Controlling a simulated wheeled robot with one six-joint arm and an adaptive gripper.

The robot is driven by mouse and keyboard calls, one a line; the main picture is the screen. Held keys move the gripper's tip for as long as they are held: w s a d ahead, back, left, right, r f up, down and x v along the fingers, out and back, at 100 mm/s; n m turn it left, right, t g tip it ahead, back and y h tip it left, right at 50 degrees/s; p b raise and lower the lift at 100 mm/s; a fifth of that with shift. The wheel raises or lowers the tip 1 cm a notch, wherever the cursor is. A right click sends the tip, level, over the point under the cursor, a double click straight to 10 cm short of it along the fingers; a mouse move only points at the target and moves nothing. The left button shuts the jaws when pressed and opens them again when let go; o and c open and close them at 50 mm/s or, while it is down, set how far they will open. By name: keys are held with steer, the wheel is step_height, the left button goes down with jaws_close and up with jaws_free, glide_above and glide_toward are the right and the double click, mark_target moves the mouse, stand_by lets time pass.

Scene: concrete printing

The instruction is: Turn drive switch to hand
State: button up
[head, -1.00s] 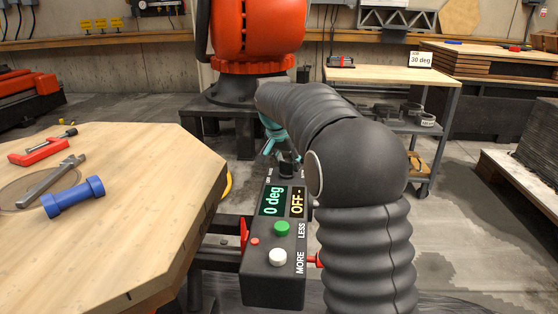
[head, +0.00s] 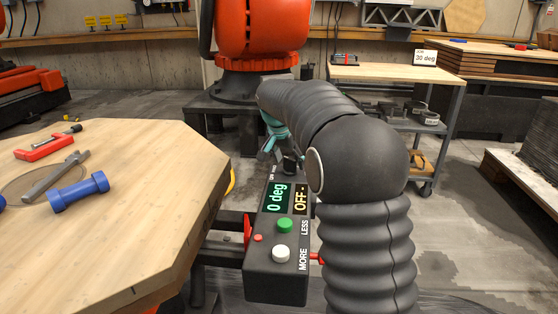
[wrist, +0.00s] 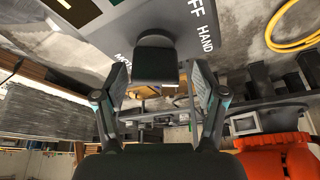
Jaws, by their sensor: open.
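The drive switch is a black knob (wrist: 153,60) at the far end of the control box; it also shows in the head view (head: 290,166), partly hidden. In the wrist view, the words OFF and HAND are printed beside the knob. My gripper (wrist: 157,84) is open, with one finger on each side of the knob and gaps visible between. In the head view, my teal gripper (head: 274,150) is at the knob, partly hidden by my arm. The control box (head: 262,280) has a display (head: 278,198) reading 0 deg and another (head: 300,199) reading OFF.
A wooden table (head: 150,220) stands close on the left with a blue dumbbell (head: 78,193). An orange robot (head: 262,30) stands behind.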

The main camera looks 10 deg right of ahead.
steer(key=v, duration=1.2)
